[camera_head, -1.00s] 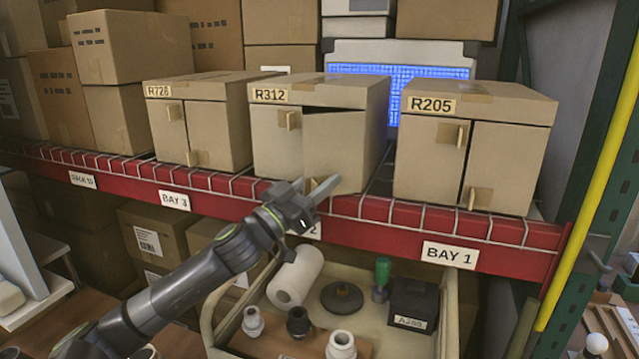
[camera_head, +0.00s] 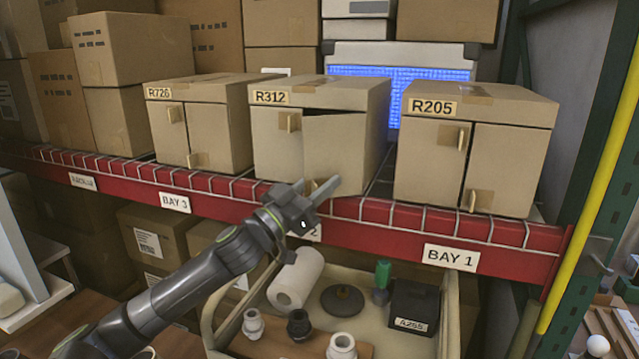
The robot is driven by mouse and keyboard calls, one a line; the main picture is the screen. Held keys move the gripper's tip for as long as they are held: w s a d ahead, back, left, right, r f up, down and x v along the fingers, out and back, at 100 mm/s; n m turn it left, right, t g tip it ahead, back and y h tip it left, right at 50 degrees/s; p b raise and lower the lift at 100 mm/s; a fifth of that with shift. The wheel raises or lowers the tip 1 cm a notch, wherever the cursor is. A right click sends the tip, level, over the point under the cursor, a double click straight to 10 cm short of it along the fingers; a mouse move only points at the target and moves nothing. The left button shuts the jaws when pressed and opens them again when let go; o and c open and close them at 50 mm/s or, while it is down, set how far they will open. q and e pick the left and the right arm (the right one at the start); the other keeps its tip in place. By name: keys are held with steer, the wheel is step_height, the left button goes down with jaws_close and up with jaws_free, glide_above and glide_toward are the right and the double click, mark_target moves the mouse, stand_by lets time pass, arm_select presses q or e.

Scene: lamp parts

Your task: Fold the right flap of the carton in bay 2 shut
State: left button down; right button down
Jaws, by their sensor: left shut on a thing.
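The carton in bay 2 (camera_head: 275,132), labelled R312, stands on the red-edged shelf. Its left flap lies flush with the front. Its right flap (camera_head: 335,145) stands slightly ajar, with a dark gap along its top edge. My left gripper (camera_head: 314,190) is at the lower left corner of the right flap and is shut on the flap's tab. The gripper hides the tab and the bottom edge of the flap there. My right gripper is not in view.
Carton R726 (camera_head: 222,128) stands to the left and carton R205 (camera_head: 500,150) to the right, both with flaps shut. Below the shelf, a bin (camera_head: 447,318) holds a paper roll, fittings and a black box. A green rack post (camera_head: 600,160) is at the right.

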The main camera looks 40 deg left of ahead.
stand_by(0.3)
arm_select(q)
steer(key=c, duration=1.3)
jaws_free()
steer(key=shift+o, duration=1.1)
steer(key=shift+w, duration=0.2)
steer(key=shift+s+f, duration=0.1)
steer(key=shift+s, duration=0.05)
